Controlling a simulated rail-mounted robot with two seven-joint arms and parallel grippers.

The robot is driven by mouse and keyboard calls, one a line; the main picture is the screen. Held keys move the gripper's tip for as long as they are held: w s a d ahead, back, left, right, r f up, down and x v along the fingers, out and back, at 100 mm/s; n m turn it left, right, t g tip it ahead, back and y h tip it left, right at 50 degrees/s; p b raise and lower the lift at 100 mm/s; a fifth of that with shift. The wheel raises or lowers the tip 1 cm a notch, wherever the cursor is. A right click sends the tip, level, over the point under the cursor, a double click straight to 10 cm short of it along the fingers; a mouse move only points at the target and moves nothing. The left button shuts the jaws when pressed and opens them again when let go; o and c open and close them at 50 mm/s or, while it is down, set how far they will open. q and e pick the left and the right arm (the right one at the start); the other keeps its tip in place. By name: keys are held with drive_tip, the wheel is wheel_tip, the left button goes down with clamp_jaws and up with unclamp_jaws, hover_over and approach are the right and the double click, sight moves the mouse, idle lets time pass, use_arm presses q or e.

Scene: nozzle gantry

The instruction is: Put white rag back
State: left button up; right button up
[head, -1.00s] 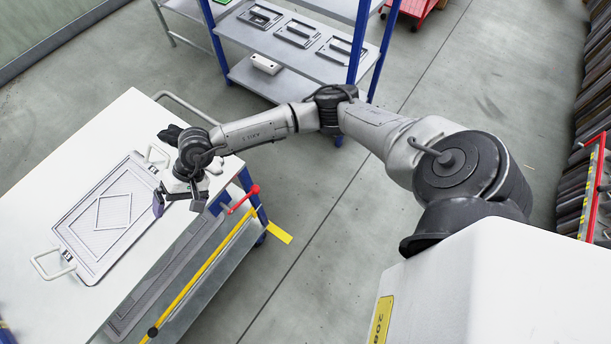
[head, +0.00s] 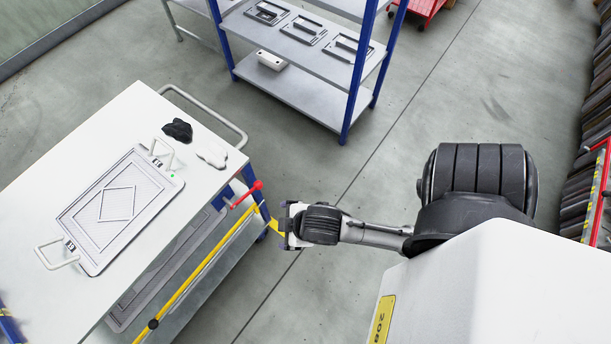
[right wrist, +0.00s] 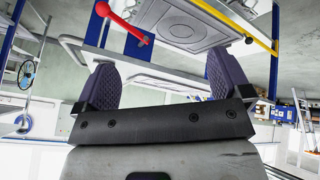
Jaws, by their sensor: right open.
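The white rag (head: 212,152) lies crumpled on the white top of the cart (head: 130,112), near its right edge in the head view. A black rag (head: 178,130) lies just left of it. My right gripper (head: 288,226) is off the cart's right side, apart from both rags. In the right wrist view my right gripper (right wrist: 163,80) has its two dark padded fingers spread, with nothing between them. My left gripper is not in view.
A framed tray (head: 120,205) with two handles lies on the cart top. A red lever (head: 247,193) and a yellow bar (head: 205,270) run along the cart's side near my gripper. A shelf rack (head: 300,85) stands behind. Floor between is clear.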

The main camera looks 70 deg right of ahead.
drive_tip(key=s+f+m+g, duration=0.1)
drive_tip(key=s+m+g, duration=0.1)
drive_tip(key=s, duration=0.4)
drive_tip(key=shift+s+a+g+y, duration=0.15)
drive_tip(key=shift+a+g+y, duration=0.1)
drive_tip(key=shift+g+y, duration=0.2)
drive_tip(key=shift+f, duration=0.1)
